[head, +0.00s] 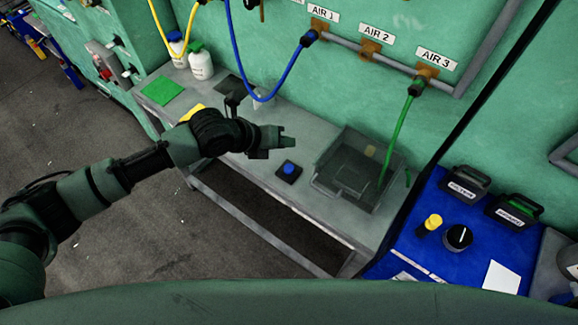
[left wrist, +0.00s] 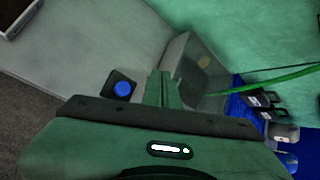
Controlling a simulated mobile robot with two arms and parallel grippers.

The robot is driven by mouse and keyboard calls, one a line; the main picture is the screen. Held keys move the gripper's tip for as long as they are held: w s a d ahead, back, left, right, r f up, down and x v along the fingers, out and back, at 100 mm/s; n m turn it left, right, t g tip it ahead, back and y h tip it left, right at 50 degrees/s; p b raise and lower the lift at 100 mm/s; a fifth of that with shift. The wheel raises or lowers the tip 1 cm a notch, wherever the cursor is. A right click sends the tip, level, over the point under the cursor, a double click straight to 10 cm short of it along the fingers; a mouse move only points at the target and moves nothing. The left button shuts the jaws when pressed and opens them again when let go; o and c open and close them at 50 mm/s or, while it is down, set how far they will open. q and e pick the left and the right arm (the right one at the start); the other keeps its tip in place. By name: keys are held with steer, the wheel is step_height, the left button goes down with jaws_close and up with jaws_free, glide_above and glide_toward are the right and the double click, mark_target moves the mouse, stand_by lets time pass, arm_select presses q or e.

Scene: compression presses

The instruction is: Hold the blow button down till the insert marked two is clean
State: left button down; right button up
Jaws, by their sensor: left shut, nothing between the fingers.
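A blue push button (head: 289,168) on a small black base sits on the grey bench (head: 258,173); it also shows in the left wrist view (left wrist: 122,89). My left gripper (head: 291,141) is shut and empty, apart from the button, appearing just above it in the head view. In the left wrist view its fingers (left wrist: 163,88) lie to the right of the button. A grey see-through box (head: 328,188) stands right of the button. A small yellowish piece (head: 370,150) shows in it; no mark on it can be read. My right gripper is out of view.
A green hose (head: 401,124) runs from the AIR 3 port (head: 428,73) down into the box. A blue hose (head: 285,78) hangs from AIR 1. A blue control panel (head: 450,262) with a black knob (head: 458,237) stands at right. White bottles (head: 201,65) stand at the bench's far left.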

mark_target(286, 169)
arm_select(q)
step_height(286, 169, down, 9)
steer(key=b, duration=0.7)
steer(key=shift+r, duration=0.15)
stand_by(1.4)
stand_by(0.4)
steer(key=shift+f+b, duration=0.3)
steer(key=shift+f, duration=0.15)
steer(key=shift+f+b, duration=0.45)
steer(key=shift+f, duration=0.2)
stand_by(0.5)
stand_by(2.5)
steer(key=shift+r+p, duration=0.85)
steer(key=shift+r, duration=0.2)
